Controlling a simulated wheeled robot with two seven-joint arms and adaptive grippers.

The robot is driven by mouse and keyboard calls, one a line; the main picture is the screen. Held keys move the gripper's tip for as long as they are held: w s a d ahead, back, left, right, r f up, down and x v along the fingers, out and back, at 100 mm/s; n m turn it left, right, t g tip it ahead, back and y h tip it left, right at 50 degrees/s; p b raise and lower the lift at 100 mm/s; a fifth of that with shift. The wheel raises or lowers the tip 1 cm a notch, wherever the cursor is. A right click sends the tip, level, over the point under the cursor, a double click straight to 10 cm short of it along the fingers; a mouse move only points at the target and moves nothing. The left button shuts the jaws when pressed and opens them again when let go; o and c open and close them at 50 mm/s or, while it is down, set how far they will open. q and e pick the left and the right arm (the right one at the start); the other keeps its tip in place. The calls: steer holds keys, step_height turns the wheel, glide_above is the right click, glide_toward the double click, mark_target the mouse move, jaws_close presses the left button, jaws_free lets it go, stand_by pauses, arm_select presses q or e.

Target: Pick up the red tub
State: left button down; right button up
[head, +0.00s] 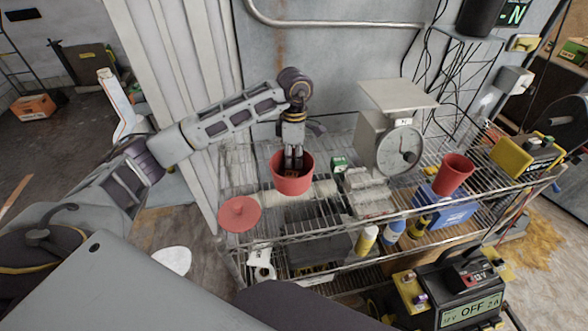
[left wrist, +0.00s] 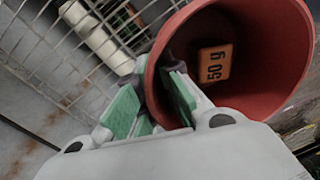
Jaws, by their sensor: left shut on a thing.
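The red tub (head: 292,184) is upright at the left part of the wire shelf (head: 335,228) in the head view. My left gripper (head: 293,160) points down into it from above. In the left wrist view the left gripper (left wrist: 160,108) is shut on the wall of the red tub (left wrist: 290,75), with one green-padded finger inside the rim and the other outside. An orange block marked 50 g (left wrist: 215,64) lies inside the tub. I cannot tell whether the tub's base touches the shelf. My right gripper is not in view.
A red lid (head: 240,214) lies left of the tub. A dial scale (head: 398,148) stands to the right, with a red cup (head: 453,175) beyond it. A small green box (head: 339,164) is close to the tub. Bottles (head: 366,240) stand on the level below.

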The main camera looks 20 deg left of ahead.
arm_select(q)
steer(key=shift+r, duration=1.05)
steer(key=shift+a+f, duration=0.1)
steer(key=shift+a, duration=0.05)
